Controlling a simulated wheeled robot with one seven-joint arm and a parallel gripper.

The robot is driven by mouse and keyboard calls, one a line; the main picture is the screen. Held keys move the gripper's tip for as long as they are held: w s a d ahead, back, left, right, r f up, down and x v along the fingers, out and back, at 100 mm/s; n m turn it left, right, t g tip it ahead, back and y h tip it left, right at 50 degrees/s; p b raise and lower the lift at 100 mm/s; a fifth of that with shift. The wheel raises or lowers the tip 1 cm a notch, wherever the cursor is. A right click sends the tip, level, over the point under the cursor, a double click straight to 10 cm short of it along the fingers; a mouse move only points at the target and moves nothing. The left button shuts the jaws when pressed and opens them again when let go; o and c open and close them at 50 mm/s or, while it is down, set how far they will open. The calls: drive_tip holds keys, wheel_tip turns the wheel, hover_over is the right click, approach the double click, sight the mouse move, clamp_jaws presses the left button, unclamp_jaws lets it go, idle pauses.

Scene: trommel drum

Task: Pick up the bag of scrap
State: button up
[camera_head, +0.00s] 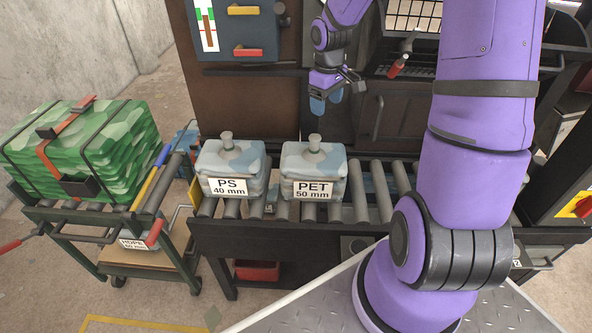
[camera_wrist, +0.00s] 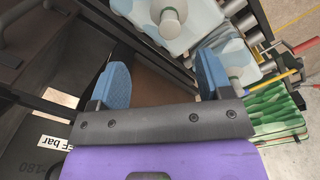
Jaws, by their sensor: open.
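Two pale blue-and-grey camouflage bags with knobbed tops sit upright side by side on the roller conveyor (camera_head: 376,190). The left bag (camera_head: 230,160) is labelled PS 40 mm, and the right bag (camera_head: 313,163) is labelled PET 50 mm. My gripper (camera_head: 328,103) is above and behind the PET bag, apart from both bags. In the wrist view my gripper's (camera_wrist: 162,78) blue fingers are spread with nothing between them. One bag with its knob (camera_wrist: 171,20) shows at the top of that view, and another is partly hidden behind the right finger.
A cart (camera_head: 170,231) stacked with green camouflage sacks (camera_head: 85,145) stands left of the conveyor. Behind are a dark cabinet with a blue-grey control box (camera_head: 233,32) and a mesh drum (camera_head: 412,20). A red-handled lever (camera_head: 398,65) sticks out right of my gripper.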

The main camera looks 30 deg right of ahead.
wheel_tip(320, 180, down, 13)
drive_tip(key=w+a, duration=0.1)
drive_tip(key=w, duration=0.1)
drive_tip(key=shift+a, duration=0.25)
drive_tip(key=shift+w, duration=0.1)
drive_tip(key=c, duration=1.3)
clamp_jaws()
